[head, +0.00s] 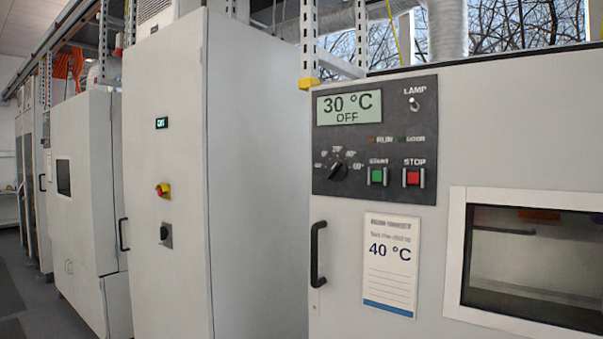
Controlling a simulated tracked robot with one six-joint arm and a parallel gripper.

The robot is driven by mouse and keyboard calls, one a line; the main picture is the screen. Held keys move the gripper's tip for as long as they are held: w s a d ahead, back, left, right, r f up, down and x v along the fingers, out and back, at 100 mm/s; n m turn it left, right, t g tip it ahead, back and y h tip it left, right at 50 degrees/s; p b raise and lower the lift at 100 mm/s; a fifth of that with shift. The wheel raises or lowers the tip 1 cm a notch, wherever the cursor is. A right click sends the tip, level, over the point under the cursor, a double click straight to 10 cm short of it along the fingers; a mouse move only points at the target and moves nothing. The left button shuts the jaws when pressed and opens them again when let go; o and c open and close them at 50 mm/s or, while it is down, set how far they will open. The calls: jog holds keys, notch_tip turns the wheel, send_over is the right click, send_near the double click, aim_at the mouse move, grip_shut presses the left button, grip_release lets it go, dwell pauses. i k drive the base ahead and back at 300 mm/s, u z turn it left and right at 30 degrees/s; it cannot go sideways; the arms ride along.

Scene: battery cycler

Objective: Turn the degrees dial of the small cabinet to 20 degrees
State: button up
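The small cabinet (390,208) stands on the right with a dark control panel (350,196) on its front. The degrees dial (338,171) is a black round knob at the panel's lower left, with small degree marks around it. A mark above it seems to read 20°; I cannot tell surely where its pointer stands. The display (348,107) above reads 30 °C and OFF. My gripper is not in view, and nothing touches the dial.
Green (377,176) and red STOP (414,178) buttons sit right of the dial. The LAMP switch (414,104) is above them. A paper card (390,264) reading 40 °C and a black handle (317,254) are below. A tall grey cabinet (165,250) stands left.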

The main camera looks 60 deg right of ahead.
aim_at(337, 168)
jog(key=u, duration=1.05)
jog(key=k, duration=1.05)
jog(key=z, duration=0.85)
jog(key=i, duration=1)
jog(key=z, duration=0.1)
